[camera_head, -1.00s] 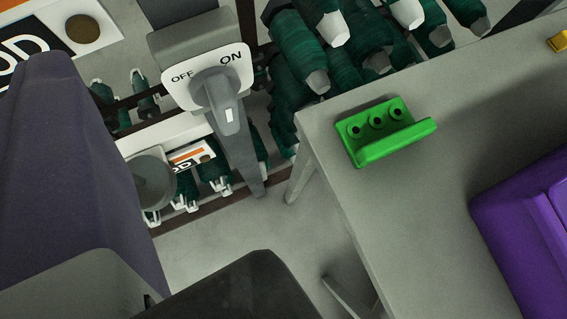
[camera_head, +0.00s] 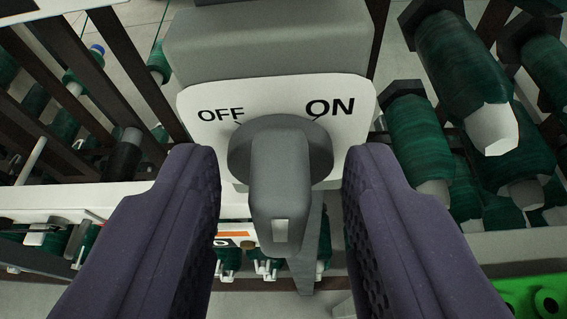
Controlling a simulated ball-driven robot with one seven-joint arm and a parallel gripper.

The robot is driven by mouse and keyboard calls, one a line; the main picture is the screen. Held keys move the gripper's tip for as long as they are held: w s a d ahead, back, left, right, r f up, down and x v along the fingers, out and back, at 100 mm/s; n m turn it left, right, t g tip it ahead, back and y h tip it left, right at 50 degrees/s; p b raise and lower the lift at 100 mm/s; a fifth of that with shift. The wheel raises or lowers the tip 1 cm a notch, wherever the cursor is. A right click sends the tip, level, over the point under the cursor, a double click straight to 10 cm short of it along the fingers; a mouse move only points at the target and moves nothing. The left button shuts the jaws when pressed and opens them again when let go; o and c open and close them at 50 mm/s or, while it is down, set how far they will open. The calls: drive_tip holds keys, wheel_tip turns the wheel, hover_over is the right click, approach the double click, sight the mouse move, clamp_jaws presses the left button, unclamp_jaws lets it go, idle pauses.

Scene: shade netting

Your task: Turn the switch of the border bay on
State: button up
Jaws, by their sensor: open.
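The switch (camera_head: 280,190) is a grey rotary knob with a long lever handle and a pale mark near its lower end. It sits on a white plate (camera_head: 345,88) printed OFF at the left and ON at the right. The handle hangs nearly straight down in the picture, with its marked end low. My gripper (camera_head: 281,185) is open, with one dark purple padded finger on each side of the handle. Gaps show between both fingers and the handle. Which label the handle is set to, I cannot tell.
A grey box (camera_head: 268,45) sits above the plate on a grey post (camera_head: 310,255). Racks with green thread spools (camera_head: 465,70) stand behind at right and left. A bright green holder (camera_head: 535,295) shows at the lower right corner. A white rail (camera_head: 60,200) crosses at left.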

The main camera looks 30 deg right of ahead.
drive_tip(key=shift+s+a, duration=0.1)
clamp_jaws()
drive_tip(key=m+y+b, duration=0.1)
drive_tip(key=b, duration=0.1)
drive_tip(key=m+t+b, duration=0.1)
drive_tip(key=m+b, duration=0.1)
drive_tip(key=b, duration=0.1)
drive_tip(key=d+m+t+y+b, duration=0.1)
drive_tip(key=m+b, duration=0.1)
drive_tip(key=shift+s+f+y+b, duration=0.25)
drive_tip(key=shift+s+y+b, duration=0.05)
drive_tip(key=shift+b, duration=0.05)
drive_tip(key=shift+m+t, duration=0.4)
idle(0.4)
drive_tip(key=shift+c, duration=1.1)
unclamp_jaws()
drive_tip(key=shift+o, duration=1.1)
drive_tip(key=shift+w, duration=0.15)
